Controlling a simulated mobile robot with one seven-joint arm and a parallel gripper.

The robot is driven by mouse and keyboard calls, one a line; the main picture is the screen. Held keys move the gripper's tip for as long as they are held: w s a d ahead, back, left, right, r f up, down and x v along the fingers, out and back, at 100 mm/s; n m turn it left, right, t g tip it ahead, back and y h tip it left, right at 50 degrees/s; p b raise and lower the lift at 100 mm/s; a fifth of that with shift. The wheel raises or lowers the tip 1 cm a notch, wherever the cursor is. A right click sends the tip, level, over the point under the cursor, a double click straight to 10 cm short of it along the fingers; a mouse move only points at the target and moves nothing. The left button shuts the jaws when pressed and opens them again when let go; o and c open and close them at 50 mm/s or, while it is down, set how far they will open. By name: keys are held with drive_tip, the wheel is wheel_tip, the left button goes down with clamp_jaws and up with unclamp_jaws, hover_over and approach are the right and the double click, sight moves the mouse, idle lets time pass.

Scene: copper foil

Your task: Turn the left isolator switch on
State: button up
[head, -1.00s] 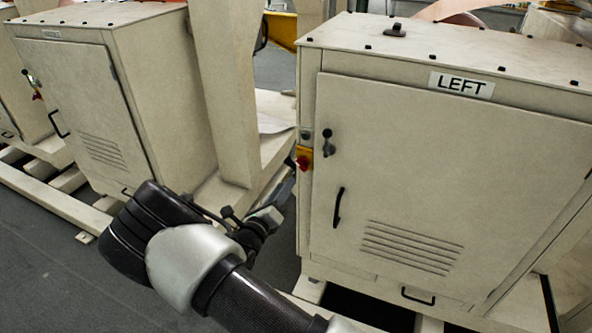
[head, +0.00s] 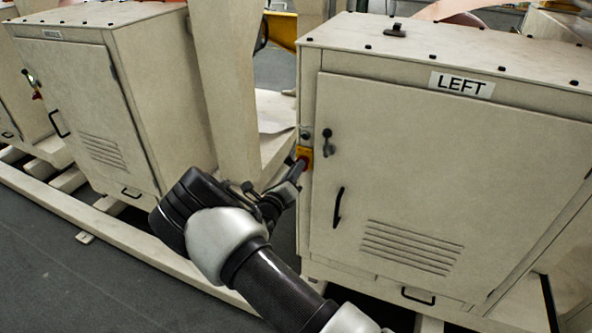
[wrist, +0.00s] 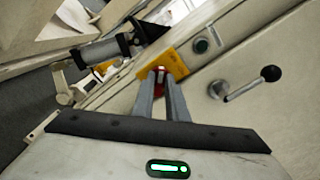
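The left isolator switch is a red rotary knob on a yellow plate (head: 304,154), at the left edge of the cabinet front marked LEFT (head: 462,84). In the wrist view the yellow plate (wrist: 176,63) is near the top middle. My gripper (head: 299,166) reaches the switch from the lower left. In the wrist view my two fingers (wrist: 160,77) stand close together, with the red knob (wrist: 160,74) between their tips. They look shut on it. The fingers hide most of the knob, so its turn position cannot be told.
A black door pull (head: 338,208) is lower on the door. Another cabinet (head: 80,110) and a beige post (head: 228,90) stand to the left.

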clamp_jaws()
drive_tip(key=shift+m, duration=0.4)
drive_tip(key=shift+s+d+f+m+b, duration=0.1)
drive_tip(key=shift+m+b, duration=1.5)
drive_tip(key=shift+m, duration=1.25)
drive_tip(key=shift+s+d+m+b, duration=0.1)
drive_tip(key=shift+m+b, duration=1.55)
drive_tip(key=shift+m, duration=1.25)
drive_tip(key=shift+d+f+m+b, duration=0.1)
drive_tip(key=shift+m+b, duration=1.5)
drive_tip(key=shift+m, duration=1.25)
drive_tip(key=shift+r, duration=0.1)
drive_tip(key=o, duration=0.5)
unclamp_jaws()
